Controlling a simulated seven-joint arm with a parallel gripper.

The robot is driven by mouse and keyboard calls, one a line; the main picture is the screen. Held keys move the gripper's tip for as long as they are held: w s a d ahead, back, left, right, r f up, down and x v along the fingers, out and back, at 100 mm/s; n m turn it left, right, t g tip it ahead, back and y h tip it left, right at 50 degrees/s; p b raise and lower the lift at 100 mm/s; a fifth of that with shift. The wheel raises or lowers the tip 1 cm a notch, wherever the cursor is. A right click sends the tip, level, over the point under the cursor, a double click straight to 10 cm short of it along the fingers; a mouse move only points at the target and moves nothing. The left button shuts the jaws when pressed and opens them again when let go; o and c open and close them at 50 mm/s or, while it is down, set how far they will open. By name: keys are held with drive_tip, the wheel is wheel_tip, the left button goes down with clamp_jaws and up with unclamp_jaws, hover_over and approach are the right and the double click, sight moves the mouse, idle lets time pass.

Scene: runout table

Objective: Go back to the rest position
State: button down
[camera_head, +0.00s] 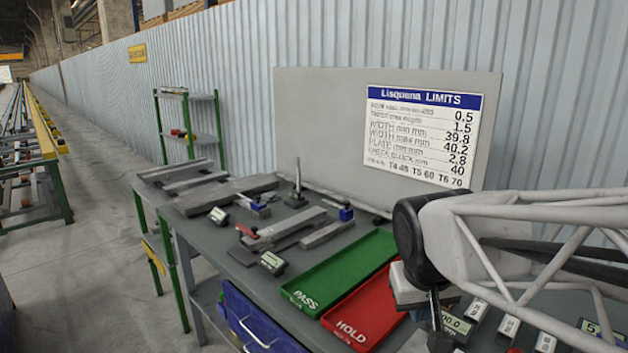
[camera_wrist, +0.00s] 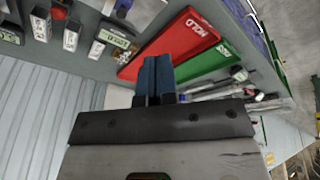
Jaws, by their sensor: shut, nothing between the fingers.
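My gripper (camera_wrist: 156,64) shows in the wrist view with its two blue fingers together and nothing between them. In the head view my arm reaches in from the right, and its dark wrist hangs just right of the red HOLD tray, partly covering that tray's far right end. The fingertips are hard to make out there. The red HOLD tray (camera_head: 366,312) and the green PASS tray (camera_head: 343,268) lie side by side on the grey table and look empty where visible. In the wrist view the fingers overlap the edge of the red tray (camera_wrist: 178,42), with the green tray (camera_wrist: 215,62) beside it.
Metal bars, a gauge stand (camera_head: 297,190) and small displays (camera_head: 272,262) occupy the table's left part. Several labelled blocks and a display (camera_head: 457,325) stand at the right, under my arm. A limits board (camera_head: 423,135) rises behind. A blue drawer unit (camera_head: 258,325) sits below.

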drive_tip(key=s+d+f+m, duration=0.1)
drive_tip(key=s+f, duration=0.2)
drive_tip(key=s, duration=0.6)
drive_tip(key=shift+s+d+y, duration=0.2)
drive_tip(key=shift+d+y, duration=0.2)
